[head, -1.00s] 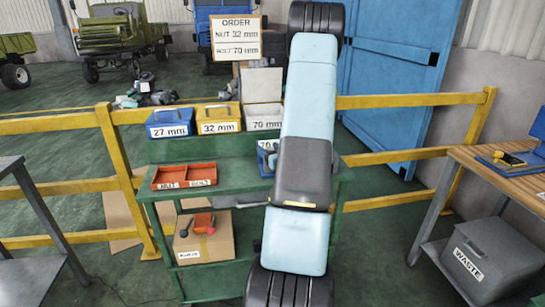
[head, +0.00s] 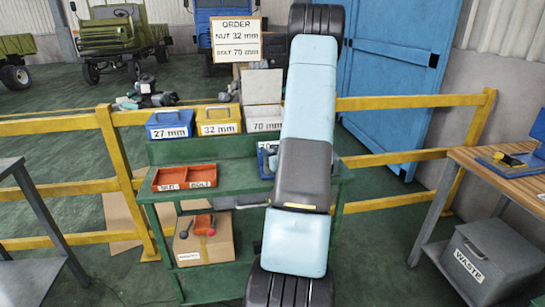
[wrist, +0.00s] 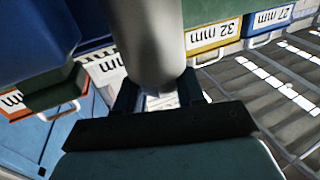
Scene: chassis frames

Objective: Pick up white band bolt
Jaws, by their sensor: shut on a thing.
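My gripper (wrist: 158,98) shows in the wrist view, its dark jaws shut on a thick grey cylindrical piece, the bolt (wrist: 150,40). The bolt runs from the jaws toward the top of the picture. A pale patch shows between the jaws; I cannot tell whether it is a white band. In the head view my arm hides the gripper and the bolt. The open white 70 mm box (head: 262,88) stands at the back of the green bench (head: 225,214), left of my arm. The order sign (head: 236,38) reads nut 32 mm, bolt 70 mm.
A blue 27 mm box (head: 169,122) and a yellow 32 mm box (head: 218,118) stand left of the white one. An orange tray (head: 185,176) marked nut and bolt sits on the bench. A blue container (head: 267,163) is partly behind my arm. A waste bin (head: 492,262) stands right.

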